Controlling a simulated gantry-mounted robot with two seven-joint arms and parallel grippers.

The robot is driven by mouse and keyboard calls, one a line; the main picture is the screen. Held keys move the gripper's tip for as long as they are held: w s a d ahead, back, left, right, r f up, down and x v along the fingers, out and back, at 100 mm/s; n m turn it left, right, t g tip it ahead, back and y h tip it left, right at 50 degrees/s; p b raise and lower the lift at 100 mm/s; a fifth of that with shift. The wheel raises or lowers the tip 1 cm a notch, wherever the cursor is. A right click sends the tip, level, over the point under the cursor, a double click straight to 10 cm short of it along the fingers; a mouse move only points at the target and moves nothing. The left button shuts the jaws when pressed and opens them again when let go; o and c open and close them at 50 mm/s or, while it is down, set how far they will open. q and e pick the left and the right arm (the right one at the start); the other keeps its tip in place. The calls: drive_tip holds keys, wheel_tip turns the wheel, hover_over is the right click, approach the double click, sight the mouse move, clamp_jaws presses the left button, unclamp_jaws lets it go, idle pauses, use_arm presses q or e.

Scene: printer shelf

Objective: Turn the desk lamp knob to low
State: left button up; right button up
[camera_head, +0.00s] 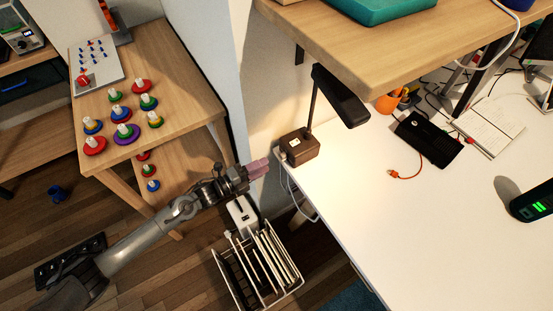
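The desk lamp has a brown box base (302,149) at the left edge of the white desk, with a black arm and a black head (341,97) above it. Small light marks show on the base, but I cannot make out the knob or its setting. My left gripper (259,169) has pinkish fingertips that point right toward the base. It is just left of the base, with a small gap between them in the picture. The fingertips look close together, but whether they are open or shut is unclear. My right gripper is out of view.
A wooden shelf (420,45) overhangs the desk. A white rack (262,268) with upright panels stands below my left gripper. A wooden table (190,85) with coloured ring stacks is at left. The white desk (400,225) is clear in front; a black device (430,138) lies farther back.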

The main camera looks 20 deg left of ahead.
sight(281, 157)
use_arm(q)
drive_tip(key=shift+b+x, duration=0.55)
drive_tip(key=shift+x, duration=2.6)
clamp_jaws()
